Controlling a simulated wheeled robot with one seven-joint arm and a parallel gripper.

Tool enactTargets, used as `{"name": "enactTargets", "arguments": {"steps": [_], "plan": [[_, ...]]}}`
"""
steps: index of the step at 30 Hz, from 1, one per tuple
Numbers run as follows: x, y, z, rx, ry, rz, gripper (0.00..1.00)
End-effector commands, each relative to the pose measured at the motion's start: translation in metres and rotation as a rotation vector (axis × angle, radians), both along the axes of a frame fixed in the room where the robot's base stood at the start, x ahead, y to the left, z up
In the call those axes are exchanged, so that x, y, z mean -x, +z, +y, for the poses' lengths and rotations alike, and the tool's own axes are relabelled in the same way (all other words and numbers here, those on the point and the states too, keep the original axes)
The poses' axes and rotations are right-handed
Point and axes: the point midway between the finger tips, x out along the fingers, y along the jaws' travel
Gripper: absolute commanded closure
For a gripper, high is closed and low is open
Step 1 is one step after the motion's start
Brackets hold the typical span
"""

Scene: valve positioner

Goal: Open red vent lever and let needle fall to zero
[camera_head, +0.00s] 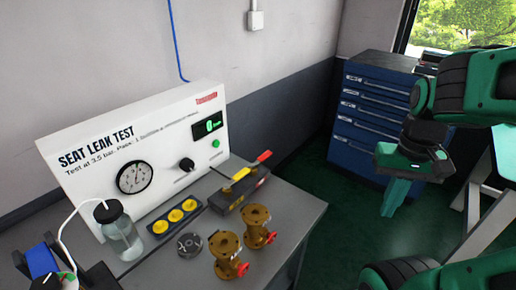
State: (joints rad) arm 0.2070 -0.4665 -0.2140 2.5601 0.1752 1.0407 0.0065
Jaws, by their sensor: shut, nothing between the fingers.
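The red lever (264,156) sticks up at the right end of a dark block (243,189) on the bench. A yellow lever (237,174) stands on the same block, to its left. The round white gauge (133,177) is on the white SEAT LEAK TEST panel (92,159). Its needle is too small to read surely. A green number display (210,126) is lit on the panel, too small to read well. My gripper (394,205) is shut and empty, pointing down in the air at the right, well apart from the levers.
Two brass valves with red handles (229,254) (258,230) stand near the bench's front edge. A flanged disc (190,245), a tray of yellow parts (176,216) and a jar with a tube (120,237) are left of them. A blue drawer cabinet (366,116) stands behind my gripper.

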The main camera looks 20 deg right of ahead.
Motion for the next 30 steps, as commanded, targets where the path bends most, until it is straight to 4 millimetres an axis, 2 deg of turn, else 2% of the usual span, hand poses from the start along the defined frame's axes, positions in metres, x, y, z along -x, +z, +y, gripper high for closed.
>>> {"name": "enactTargets", "arguments": {"steps": [4,8,11,12,17,21,24,27,30], "plan": [[0.007,0.006,0.000,0.003,0.012,-0.016,1.00],[-0.020,0.014,-0.001,0.017,0.084,-0.032,1.00],[-0.063,0.023,-0.003,0.034,0.191,-0.058,1.00],[-0.084,0.027,-0.001,0.041,0.246,-0.072,1.00],[-0.174,0.037,0.021,0.057,0.481,-0.135,1.00],[-0.250,0.038,0.055,0.052,0.688,-0.197,1.00],[-0.300,0.035,0.085,0.041,0.828,-0.245,1.00],[-0.340,0.031,0.117,0.024,0.947,-0.291,1.00],[-0.368,0.027,0.142,0.009,1.036,-0.329,1.00]]}}
